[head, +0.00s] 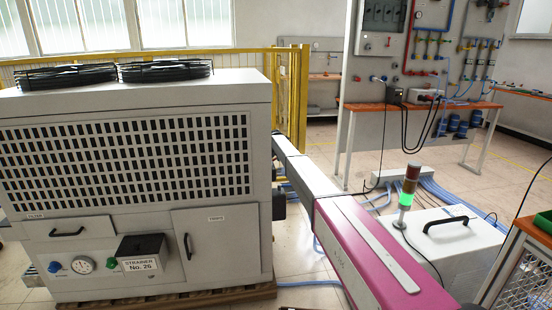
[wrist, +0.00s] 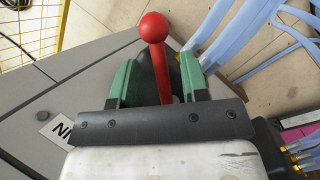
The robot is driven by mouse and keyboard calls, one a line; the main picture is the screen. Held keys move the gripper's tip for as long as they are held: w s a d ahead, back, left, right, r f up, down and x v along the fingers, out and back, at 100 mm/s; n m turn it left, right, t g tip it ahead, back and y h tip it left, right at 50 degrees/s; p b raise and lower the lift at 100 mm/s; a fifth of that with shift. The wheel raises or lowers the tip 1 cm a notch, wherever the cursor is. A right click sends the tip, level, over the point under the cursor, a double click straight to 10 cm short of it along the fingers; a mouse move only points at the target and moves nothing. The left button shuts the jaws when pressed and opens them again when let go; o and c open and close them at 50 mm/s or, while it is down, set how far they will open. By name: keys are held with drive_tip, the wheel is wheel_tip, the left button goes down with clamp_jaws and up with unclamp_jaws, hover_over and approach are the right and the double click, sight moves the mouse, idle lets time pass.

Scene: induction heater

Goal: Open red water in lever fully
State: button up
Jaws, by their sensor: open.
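The red lever (wrist: 157,60) shows in the wrist view as a red stem with a round ball knob on top. It stands between the two green fingers of my gripper (wrist: 157,84). The fingers are open, one on each side of the stem, with a visible gap on the right. The knob reaches past the fingertips. The lower end of the lever is hidden behind the dark gripper bar. In the head view, the lever and my gripper cannot be made out.
Light blue hoses (wrist: 236,35) run beside the lever at the upper right. A grey panel with a partly hidden label (wrist: 58,128) lies at the left. In the head view, a large grey cabinet (head: 100,200) fills the left, and a signal tower (head: 408,186) glows green at the right.

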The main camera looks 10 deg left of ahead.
clamp_jaws()
drive_tip(key=shift+s+d, duration=0.1)
drive_tip(key=shift+s+d+m+g+h, duration=0.35)
drive_tip(key=shift+s+m+h, duration=0.25)
drive_tip(key=shift+m, duration=0.95)
drive_tip(key=shift+s+d+m+g+h, duration=0.25)
drive_tip(key=shift+s+d+m+h, duration=0.25)
drive_tip(key=shift+m, duration=1)
drive_tip(key=shift+s+d+m+g+h, duration=0.3)
drive_tip(key=shift+s+m+h, duration=0.35)
drive_tip(key=shift+m, duration=0.9)
unclamp_jaws()
